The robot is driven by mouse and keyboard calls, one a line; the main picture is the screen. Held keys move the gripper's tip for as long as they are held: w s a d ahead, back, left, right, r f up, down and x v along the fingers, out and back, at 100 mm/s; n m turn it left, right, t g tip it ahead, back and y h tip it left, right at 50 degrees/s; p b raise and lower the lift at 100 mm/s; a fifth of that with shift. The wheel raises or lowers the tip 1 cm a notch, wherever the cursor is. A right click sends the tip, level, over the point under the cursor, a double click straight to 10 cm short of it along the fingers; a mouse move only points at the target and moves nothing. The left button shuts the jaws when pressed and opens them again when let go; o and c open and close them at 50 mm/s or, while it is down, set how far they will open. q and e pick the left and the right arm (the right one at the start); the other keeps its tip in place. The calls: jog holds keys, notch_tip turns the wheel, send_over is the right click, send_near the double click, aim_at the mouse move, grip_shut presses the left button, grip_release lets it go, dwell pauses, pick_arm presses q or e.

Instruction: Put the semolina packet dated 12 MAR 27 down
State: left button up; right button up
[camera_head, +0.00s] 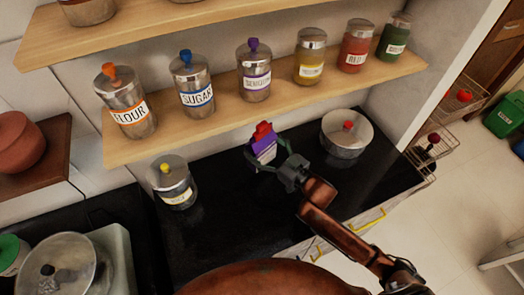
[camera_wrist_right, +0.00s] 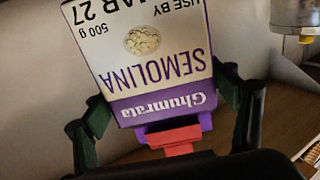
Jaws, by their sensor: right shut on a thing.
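The semolina packet (camera_head: 264,150) is white and purple with a red clip (camera_head: 263,129) on its folded end. In the right wrist view the packet (camera_wrist_right: 150,55) appears upside down, with "SEMOLINA", "500 g", "USE BY" and "MAR 27" legible; the day is cut off or unclear. My right gripper (camera_head: 268,153) is shut on the packet, with its dark green fingers (camera_wrist_right: 165,100) at either side. The packet is over the black counter (camera_head: 225,215); I cannot tell whether its base touches it. My left gripper is not in view.
A yellow-knobbed jar (camera_head: 172,184) stands left on the counter, and a red-knobbed pot (camera_head: 346,135) stands right. Above is a wooden shelf (camera_head: 200,128) with several jars, including a purple-lidded one (camera_head: 255,75). Counter between jar and packet is clear.

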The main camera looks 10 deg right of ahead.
jog(key=shift+w+d+f, duration=0.2)
jog(key=shift+w+f, duration=0.4)
jog(key=shift+f, duration=0.05)
jog(key=f+b, duration=0.1)
jog(key=f, duration=0.2)
jog(key=shift+w+f+b, duration=0.2)
jog(key=shift+f+b, duration=0.15)
jog(key=shift+b, duration=0.05)
jog(key=shift+r, duration=0.1)
jog(key=o, duration=1.6)
jog(key=shift+f, duration=0.2)
jog(key=shift+r, duration=0.1)
jog(key=p+v, duration=0.1)
jog(key=v, duration=1.1)
jog(key=shift+p, duration=0.4)
